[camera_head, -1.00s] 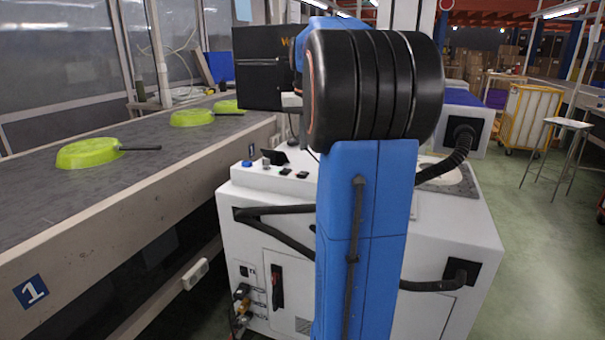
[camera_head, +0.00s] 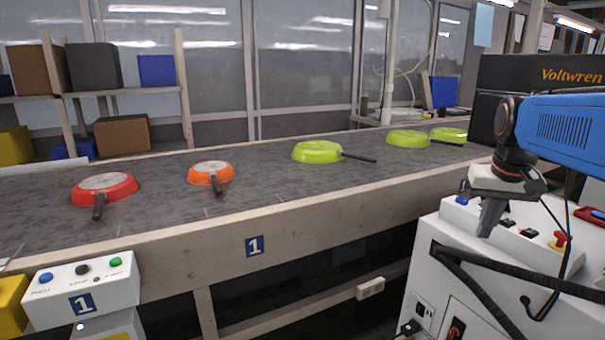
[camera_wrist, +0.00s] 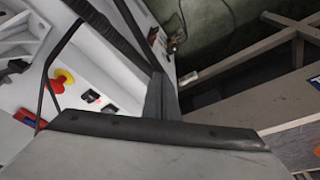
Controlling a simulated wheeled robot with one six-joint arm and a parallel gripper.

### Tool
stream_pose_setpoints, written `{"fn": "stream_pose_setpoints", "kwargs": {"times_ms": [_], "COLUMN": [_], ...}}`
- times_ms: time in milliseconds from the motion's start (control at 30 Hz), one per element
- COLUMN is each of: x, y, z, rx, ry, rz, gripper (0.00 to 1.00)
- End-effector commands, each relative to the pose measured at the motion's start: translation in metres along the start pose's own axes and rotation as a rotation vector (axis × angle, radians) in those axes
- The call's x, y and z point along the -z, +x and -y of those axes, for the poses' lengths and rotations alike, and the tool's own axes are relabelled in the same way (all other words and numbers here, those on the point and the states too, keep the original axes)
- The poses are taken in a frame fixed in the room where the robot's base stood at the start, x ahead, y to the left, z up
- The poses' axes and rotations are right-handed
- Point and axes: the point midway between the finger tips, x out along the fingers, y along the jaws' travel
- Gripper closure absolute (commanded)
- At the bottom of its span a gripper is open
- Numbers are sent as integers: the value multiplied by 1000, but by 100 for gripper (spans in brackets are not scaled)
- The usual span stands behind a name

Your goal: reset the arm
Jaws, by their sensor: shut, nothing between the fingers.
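My gripper (camera_head: 490,215) hangs from the end of my blue arm at the right of the head view, pointing down in front of the white cabinet top. Its fingers are together and hold nothing. In the wrist view my gripper (camera_wrist: 160,97) shows its dark fingers meeting at the middle. It is apart from the conveyor (camera_head: 285,205) and all the pans. My arm is folded over my white body, to the right of the belt.
A red pan (camera_head: 105,187), an orange pan (camera_head: 208,172) and several green pans (camera_head: 317,151) lie on the belt. A button box (camera_head: 83,288) stands at the front left. Shelves with boxes (camera_head: 122,134) stand behind the belt.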

Motion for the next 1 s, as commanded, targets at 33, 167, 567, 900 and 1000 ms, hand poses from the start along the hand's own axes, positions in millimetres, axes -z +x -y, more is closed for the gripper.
{"fn": "stream_pose_setpoints", "kwargs": {"times_ms": [33, 167, 567, 900, 1000], "x": [-19, -61, -190, -234, -234], "y": [2, 13, 62, 87, 87], "z": [14, 39, 85, 91, 91], "rx": [8, 28, 99, 128, 128], "ry": [-31, -99, -294, -359, -359], "rz": [-12, -40, -123, -152, -152], "gripper": [100, 100, 100, 100, 100]}}
